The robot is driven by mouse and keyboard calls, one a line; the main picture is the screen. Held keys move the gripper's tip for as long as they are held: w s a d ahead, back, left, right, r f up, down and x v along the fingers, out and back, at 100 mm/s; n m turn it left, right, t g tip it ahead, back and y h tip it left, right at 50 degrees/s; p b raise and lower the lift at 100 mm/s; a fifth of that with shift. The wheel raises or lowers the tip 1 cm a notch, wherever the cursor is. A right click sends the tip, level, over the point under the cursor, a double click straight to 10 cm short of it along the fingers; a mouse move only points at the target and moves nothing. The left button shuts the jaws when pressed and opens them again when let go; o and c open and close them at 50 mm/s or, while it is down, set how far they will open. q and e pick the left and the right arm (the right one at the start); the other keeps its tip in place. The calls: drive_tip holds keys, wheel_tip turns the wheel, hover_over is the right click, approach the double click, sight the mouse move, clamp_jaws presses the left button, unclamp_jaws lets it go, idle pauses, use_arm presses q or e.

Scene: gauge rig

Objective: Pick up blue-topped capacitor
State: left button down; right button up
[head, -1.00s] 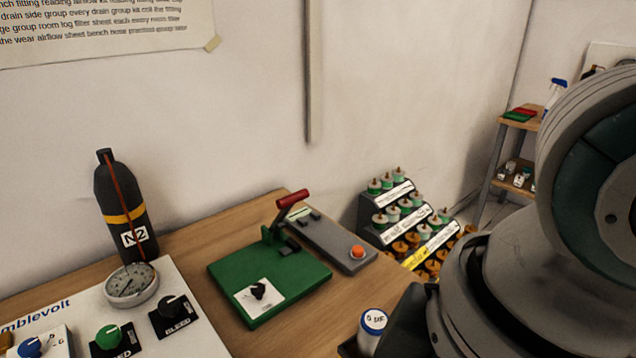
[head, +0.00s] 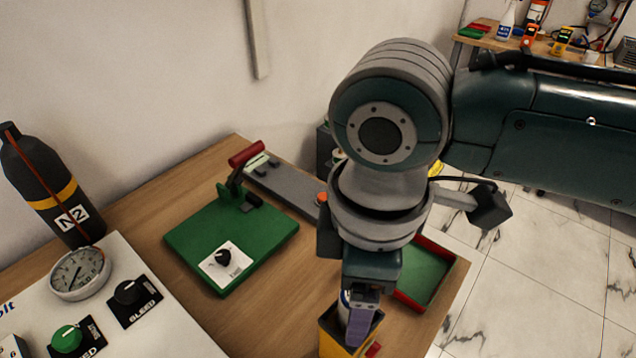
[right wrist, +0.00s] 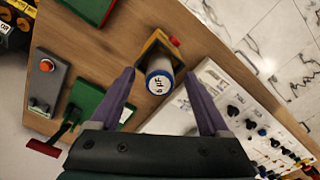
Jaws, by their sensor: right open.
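The blue-topped capacitor (right wrist: 160,82) is a white cylinder with a blue rim and a "µF" label on its top. It stands in a yellow holder (right wrist: 158,43) on the wooden bench. In the head view a sliver of the capacitor (head: 345,299) shows beside my gripper; the rest is hidden. My right gripper (right wrist: 160,74) is open above it, its purple fingers on either side with gaps between. In the head view the right gripper (head: 359,325) points down over the yellow holder (head: 331,342). My left gripper is out of view.
A green board (head: 205,235) with a red-handled lever stands to the left on the bench. A red-edged green tray (head: 432,275) lies close to the right. The gauge panel (head: 150,335) and a black N2 bottle (head: 42,185) are farther left. Tiled floor lies beyond the bench edge.

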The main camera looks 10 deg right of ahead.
drive_tip(key=shift+f, duration=0.85)
clamp_jaws()
